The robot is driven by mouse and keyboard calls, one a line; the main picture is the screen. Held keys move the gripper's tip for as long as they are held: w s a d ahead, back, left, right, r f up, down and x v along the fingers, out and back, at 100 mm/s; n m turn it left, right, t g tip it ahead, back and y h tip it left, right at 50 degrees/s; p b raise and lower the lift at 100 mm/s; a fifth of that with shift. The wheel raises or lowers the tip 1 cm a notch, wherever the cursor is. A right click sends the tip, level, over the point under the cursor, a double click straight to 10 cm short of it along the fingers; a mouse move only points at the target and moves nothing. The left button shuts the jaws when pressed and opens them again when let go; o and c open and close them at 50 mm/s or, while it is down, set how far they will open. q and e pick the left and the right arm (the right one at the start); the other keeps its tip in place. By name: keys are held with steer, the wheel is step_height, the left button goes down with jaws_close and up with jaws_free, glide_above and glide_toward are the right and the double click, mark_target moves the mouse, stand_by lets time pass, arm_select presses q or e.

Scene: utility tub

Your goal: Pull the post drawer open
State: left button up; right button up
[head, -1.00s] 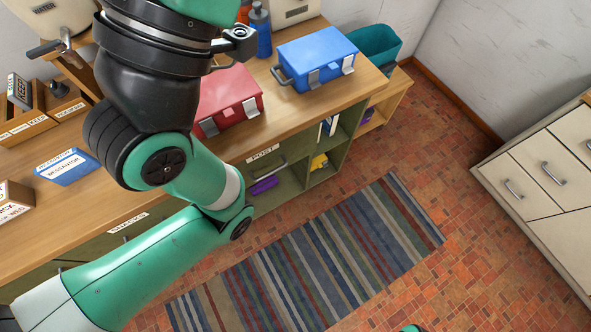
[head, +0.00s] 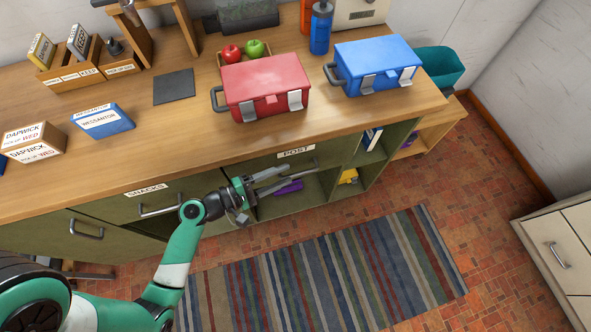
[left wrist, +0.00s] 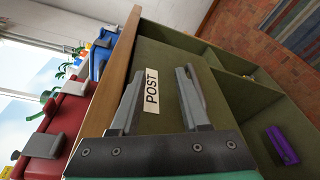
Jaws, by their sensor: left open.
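The post drawer (head: 258,166) has a dark green front under the wooden counter, with a white POST label (head: 295,152). It looks shut. In the left wrist view the drawer front (left wrist: 165,55) and its label (left wrist: 152,92) lie between and beyond my fingers. My left gripper (head: 286,177) is open, its fingers pointing right along the drawer front in the head view. It also shows in the left wrist view (left wrist: 163,72). The gripper covers much of the handle area, and I cannot make out contact with a handle. My right gripper is not in view.
The SNACKS drawer (head: 150,202) is to the left. Open shelves below and right hold a purple object (head: 288,187) and a yellow one (head: 348,176). A red lunchbox (head: 265,85) and blue lunchbox (head: 378,66) stand on the counter. A striped rug (head: 330,265) covers the floor in front.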

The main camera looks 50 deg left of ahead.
mark_target(297, 174)
arm_select(q)
steer(key=s+a+f+n+y, duration=0.1)
steer(key=s+f+n+y, duration=0.15)
steer(key=s+f, duration=0.3)
steer(key=shift+g, duration=0.4)
steer(key=b+x, duration=0.2)
steer(key=x, duration=1)
steer(key=shift+a+f+b, duration=0.15)
steer(key=shift+b, duration=0.15)
steer(key=shift+n, duration=0.25)
jaws_close()
